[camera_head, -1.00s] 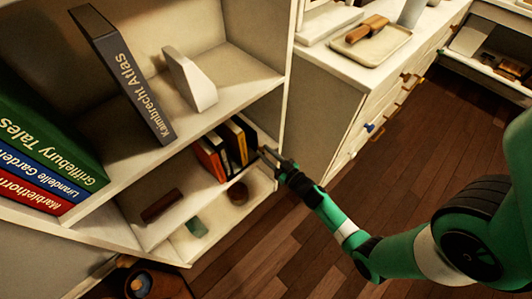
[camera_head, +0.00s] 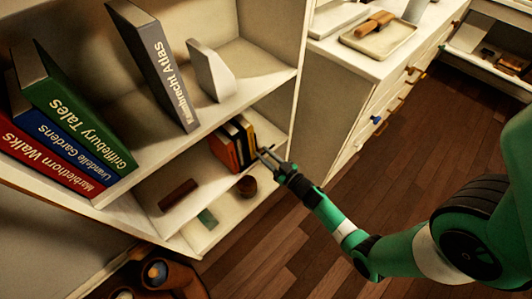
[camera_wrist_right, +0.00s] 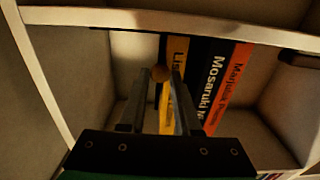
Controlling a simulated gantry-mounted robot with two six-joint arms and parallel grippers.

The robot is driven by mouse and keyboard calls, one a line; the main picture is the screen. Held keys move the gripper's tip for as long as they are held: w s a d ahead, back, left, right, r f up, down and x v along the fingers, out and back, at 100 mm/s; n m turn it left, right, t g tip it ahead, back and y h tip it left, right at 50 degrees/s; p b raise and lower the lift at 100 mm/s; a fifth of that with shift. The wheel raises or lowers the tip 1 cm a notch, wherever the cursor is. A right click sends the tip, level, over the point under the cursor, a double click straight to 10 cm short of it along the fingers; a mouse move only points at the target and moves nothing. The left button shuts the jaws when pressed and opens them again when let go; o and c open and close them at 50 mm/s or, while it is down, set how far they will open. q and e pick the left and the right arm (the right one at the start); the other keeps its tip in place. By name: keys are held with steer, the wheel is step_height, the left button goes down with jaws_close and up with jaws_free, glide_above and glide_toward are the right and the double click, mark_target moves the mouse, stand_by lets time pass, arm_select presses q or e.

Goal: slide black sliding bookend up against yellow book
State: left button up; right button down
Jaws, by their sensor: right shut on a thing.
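The yellow book (camera_wrist_right: 177,60) stands on the middle shelf beside a black book (camera_wrist_right: 210,80) and an orange book (camera_wrist_right: 236,85). In the head view the orange book (camera_head: 222,153) is at the left of this row. The black sliding bookend (camera_head: 249,132) appears as the dark upright at the row's right end. Any gap to the yellow book cannot be made out. My left gripper is out of view.
The upper shelf holds a grey atlas (camera_head: 157,65), a white bookend (camera_head: 210,70) and several leaning books. A shelf board lies just above the row. A dark red block (camera_head: 178,194) and a brown round container (camera_head: 247,187) are lower down. A white drawer cabinet (camera_head: 365,85) stands to the right.

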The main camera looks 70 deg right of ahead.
steer(key=c, duration=1)
jaws_free()
steer(key=shift+s+d, duration=0.4)
steer(key=shift+d, duration=0.45)
steer(key=shift+o, duration=1.8)
steer(key=shift+w+a, duration=0.15)
steer(key=shift+a, duration=0.2)
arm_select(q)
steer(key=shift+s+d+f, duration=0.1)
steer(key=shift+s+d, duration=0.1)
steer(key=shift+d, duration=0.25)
arm_select(e)
steer(key=shift+d, duration=0.1)
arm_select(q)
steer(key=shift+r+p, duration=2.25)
arm_select(e)
steer(key=v, duration=1.1)
steer(key=shift+s, duration=0.35)
steer(key=shift+o, duration=0.2)
